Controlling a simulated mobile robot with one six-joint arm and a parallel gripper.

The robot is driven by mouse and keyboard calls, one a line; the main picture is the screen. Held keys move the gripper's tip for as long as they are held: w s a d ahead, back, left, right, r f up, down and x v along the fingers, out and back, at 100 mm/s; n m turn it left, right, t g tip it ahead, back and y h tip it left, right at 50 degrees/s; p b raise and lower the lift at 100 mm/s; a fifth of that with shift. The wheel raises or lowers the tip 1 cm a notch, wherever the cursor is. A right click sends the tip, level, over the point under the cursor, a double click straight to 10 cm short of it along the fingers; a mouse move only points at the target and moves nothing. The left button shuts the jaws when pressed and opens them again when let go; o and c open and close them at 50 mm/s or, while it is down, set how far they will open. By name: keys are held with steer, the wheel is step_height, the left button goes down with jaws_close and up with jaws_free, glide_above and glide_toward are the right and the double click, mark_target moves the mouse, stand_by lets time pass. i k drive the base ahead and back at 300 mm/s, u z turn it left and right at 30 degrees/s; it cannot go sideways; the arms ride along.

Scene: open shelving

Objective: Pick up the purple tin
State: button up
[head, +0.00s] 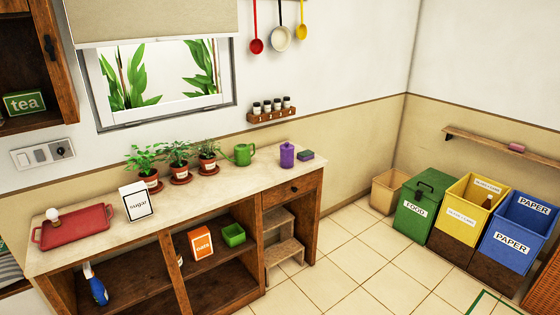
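The purple tin (287,156) stands upright on the right part of the pale countertop (225,190). It has a rounded lid with a small knob on top. A green watering can (243,154) stands to its left, apart from it. A small dark block with a green layer (306,155) lies just to its right. My gripper is not in view, and nothing touches the tin from above.
Potted plants (179,162) line the counter's back edge. A sugar box (137,201) and a red tray (73,228) are on the left. A step stool (284,240) sits under the counter. Bins (425,205) stand right. The tiled floor (345,265) in front is clear.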

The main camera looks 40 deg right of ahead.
mark_target(286, 159)
steer(key=z, duration=0.15)
steer(key=i, duration=0.95)
steer(key=u, duration=0.1)
